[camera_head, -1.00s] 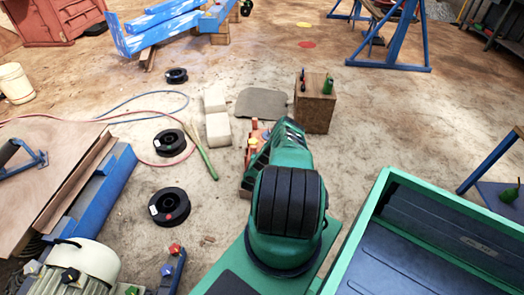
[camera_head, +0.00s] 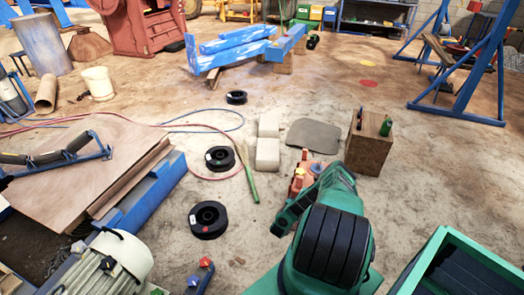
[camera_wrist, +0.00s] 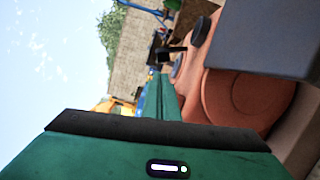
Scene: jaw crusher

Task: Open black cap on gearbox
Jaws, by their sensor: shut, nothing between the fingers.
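An orange-red housing, which looks like the gearbox (camera_wrist: 247,98), fills the right of the wrist view, with a large round cover on its side. A dark round cap (camera_wrist: 200,31) stands on it near the top. There, my arm hides my fingertips and I cannot make out the black cap.
A wooden block (camera_head: 369,146) with small items on top stands right of the gearbox. Pale blocks (camera_head: 267,153) and black spools (camera_head: 208,219) lie to the left. A green-rimmed bin (camera_head: 430,262) is at lower right.

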